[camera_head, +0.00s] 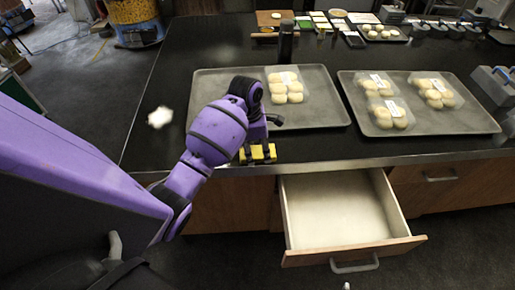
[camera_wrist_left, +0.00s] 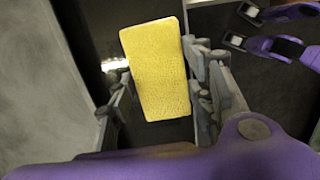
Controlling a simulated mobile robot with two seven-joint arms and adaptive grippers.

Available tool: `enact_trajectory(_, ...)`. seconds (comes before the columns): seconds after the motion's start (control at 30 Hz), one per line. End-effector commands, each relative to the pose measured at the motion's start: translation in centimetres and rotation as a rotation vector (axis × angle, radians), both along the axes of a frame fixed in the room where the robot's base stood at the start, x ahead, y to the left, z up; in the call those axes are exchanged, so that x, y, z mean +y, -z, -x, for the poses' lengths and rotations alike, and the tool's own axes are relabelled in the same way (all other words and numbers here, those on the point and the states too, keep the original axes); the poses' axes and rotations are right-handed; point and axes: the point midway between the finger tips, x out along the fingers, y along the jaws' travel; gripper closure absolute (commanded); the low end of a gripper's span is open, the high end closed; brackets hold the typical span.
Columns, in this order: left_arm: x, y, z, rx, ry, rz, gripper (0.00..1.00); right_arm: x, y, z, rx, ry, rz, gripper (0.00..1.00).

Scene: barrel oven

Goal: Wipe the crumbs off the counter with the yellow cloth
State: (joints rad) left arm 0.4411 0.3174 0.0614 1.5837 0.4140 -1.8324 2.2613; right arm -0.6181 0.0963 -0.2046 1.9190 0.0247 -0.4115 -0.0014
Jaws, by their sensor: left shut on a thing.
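My left gripper (camera_head: 257,152) is over the counter's front edge, its fingers shut on the yellow cloth (camera_head: 262,155). In the left wrist view the yellow cloth (camera_wrist_left: 158,68) shows as a flat block between the two fingers (camera_wrist_left: 158,88). A small white patch that looks like the crumbs (camera_head: 160,117) lies on the left part of the dark counter (camera_head: 150,145), to the left of my gripper and apart from it. My right gripper does not show in the head view.
A grey tray (camera_head: 330,118) with packed buns is right behind my left gripper. A second tray (camera_head: 480,125) stands to its right. A dark bottle-like object (camera_head: 286,40) stands behind. An open, empty drawer (camera_head: 330,205) juts out below the counter.

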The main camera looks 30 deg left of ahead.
Motion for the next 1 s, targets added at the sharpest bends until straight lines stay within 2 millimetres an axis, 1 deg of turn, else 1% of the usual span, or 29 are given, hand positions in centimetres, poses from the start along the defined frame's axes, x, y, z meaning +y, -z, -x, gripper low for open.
enact_trajectory(0.1, -0.1, -1.3, -0.2, -0.005, 0.0, 0.0, 0.78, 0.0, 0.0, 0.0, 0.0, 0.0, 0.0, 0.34)
enact_trajectory(0.5, -0.1, -5.2, -0.2, -0.005, 0.0, 0.0, 0.78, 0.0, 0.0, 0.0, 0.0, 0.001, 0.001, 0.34)
enact_trajectory(0.63, 0.0, -5.7, -0.1, -0.003, 0.0, 0.001, 0.78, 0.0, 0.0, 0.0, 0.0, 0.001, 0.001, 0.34)
enact_trajectory(0.9, 0.0, -5.8, -0.1, -0.003, 0.0, 0.001, 0.78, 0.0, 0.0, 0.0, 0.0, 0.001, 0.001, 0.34)
enact_trajectory(1.0, 0.0, -6.2, -0.1, -0.005, 0.001, -0.001, 0.78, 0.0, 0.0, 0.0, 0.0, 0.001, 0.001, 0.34)
